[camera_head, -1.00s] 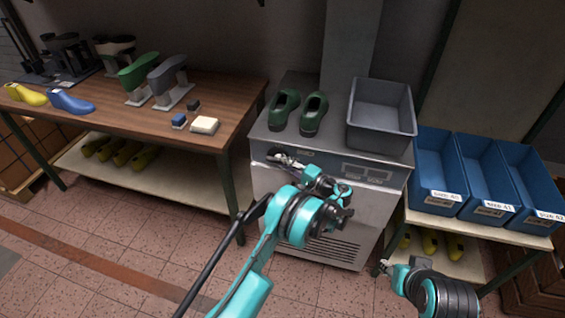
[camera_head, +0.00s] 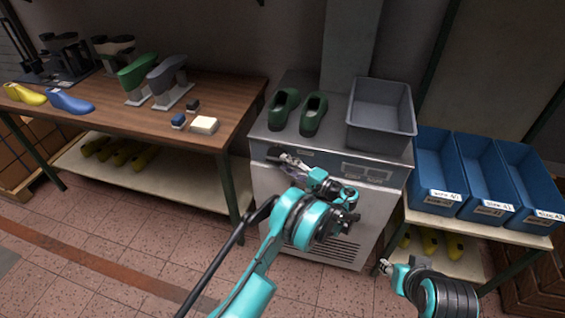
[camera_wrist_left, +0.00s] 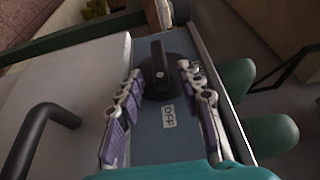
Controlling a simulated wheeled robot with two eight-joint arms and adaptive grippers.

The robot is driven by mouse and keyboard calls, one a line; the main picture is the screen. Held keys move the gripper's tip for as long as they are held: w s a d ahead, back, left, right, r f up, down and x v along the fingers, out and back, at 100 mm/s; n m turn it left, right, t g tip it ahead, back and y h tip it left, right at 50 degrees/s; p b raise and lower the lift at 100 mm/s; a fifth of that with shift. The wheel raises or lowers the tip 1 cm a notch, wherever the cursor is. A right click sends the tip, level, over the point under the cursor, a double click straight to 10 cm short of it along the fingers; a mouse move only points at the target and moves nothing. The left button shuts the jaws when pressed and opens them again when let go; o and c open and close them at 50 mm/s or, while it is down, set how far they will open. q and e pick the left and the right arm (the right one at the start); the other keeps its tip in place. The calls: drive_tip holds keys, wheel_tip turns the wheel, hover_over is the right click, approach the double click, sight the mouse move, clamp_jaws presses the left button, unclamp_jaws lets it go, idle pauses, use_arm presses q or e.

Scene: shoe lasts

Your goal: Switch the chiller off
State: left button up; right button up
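The chiller (camera_head: 308,212) is a grey metal cabinet with a slatted vent and a panel along its upper front. In the left wrist view a black rotary knob (camera_wrist_left: 160,72) with a raised bar stands on a blue-grey panel, with a white "OFF" label (camera_wrist_left: 169,117) near it. The bar lies roughly in line with the label; I cannot tell which end is the pointer. My left gripper (camera_head: 285,160) is at the panel's left part. Its fingers (camera_wrist_left: 160,78) are open, one on each side of the knob. My right gripper (camera_head: 387,267) hangs low at the right, its fingers too small to read.
Blue bins (camera_head: 440,197) stand on a rack at right. A wooden workbench (camera_head: 222,91) is at left.

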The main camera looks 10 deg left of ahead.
use_arm(q)
drive_tip(key=v, duration=0.9)
drive_tip(key=shift+s+d, duration=0.15)
drive_tip(key=shift+d, duration=0.1)
drive_tip(key=s+a+r+g+h, duration=0.2)
drive_tip(key=s+a+r+h, duration=0.55)
drive_tip(key=a+r, duration=0.4)
drive_tip(key=s+d+f+n+t+h, duration=0.1)
drive_tip(key=s+n+h, duration=0.4)
drive_tip(key=s, duration=1.9)
drive_tip(key=h, duration=0.4)
drive_tip(key=shift+s+d+t, duration=0.2)
drive_tip(key=shift+s+t, duration=0.2)
